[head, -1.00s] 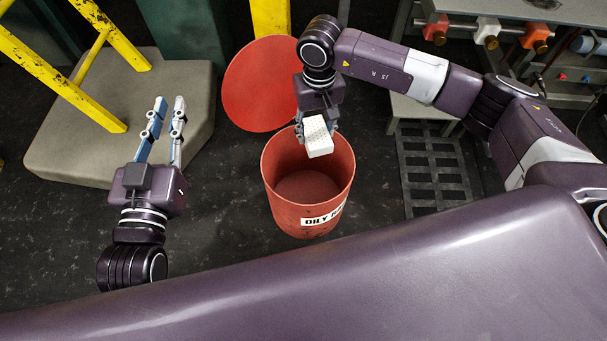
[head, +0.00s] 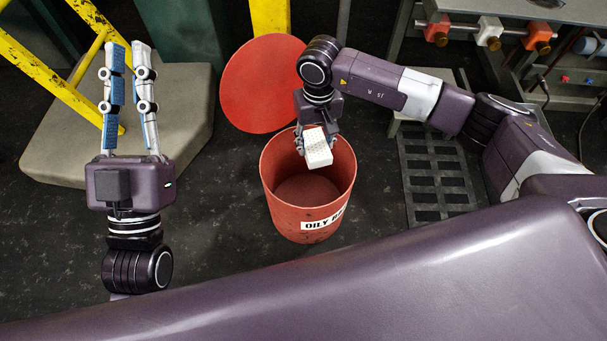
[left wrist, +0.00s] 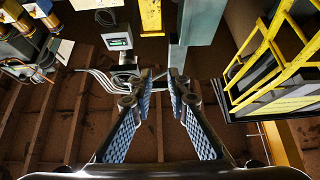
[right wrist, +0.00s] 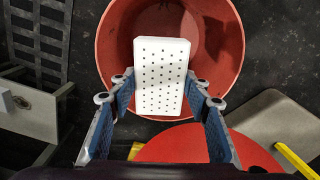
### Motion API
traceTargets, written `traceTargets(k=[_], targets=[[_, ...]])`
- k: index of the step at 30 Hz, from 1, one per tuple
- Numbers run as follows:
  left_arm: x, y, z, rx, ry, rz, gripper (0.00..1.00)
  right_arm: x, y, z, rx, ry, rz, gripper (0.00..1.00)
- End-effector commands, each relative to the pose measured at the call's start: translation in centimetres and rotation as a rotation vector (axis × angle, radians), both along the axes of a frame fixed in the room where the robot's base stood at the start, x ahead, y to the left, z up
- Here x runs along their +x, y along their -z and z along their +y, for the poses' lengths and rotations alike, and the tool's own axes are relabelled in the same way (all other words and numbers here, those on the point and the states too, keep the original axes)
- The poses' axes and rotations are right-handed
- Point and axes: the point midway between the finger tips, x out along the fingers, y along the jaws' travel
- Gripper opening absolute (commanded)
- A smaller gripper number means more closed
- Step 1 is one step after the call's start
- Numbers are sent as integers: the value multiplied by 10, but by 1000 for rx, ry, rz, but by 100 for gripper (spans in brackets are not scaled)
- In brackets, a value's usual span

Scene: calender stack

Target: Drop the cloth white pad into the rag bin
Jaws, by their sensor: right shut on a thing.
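The white pad (head: 317,152), dotted with small dark holes, is held over the mouth of the red rag bin (head: 306,212). The bin is upright, its visible inside looks empty, and its label reads "OILY" with the rest cut off by its curve. My right gripper (head: 317,138) is shut on the pad. In the right wrist view the pad (right wrist: 161,75) sits between the fingers (right wrist: 160,97) with the bin (right wrist: 232,35) beyond it. My left gripper (head: 127,50) is open and empty, left of the bin; its spread fingers also show in the left wrist view (left wrist: 160,78).
The round red lid (head: 262,85) leans behind the bin. A grey plinth (head: 185,130) with yellow rails (head: 45,70) stands at the left. A black floor grate (head: 435,180) and a metal bench (head: 560,12) are at the right.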

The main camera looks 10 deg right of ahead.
Motion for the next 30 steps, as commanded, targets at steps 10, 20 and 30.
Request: traceTargets(k=[10, 20, 30], targets=[[-18, -20, 2, -34, 7, -117, 16, 0, 9, 0, 1, -1, 0, 21], [-19, -21, 2, -36, 7, -124, 16, 0, 10, 0, 1, -1, 0, 47], [-19, -21, 2, -36, 6, -124, 16, 0, 10, 0, 0, -1, 0, 64]])
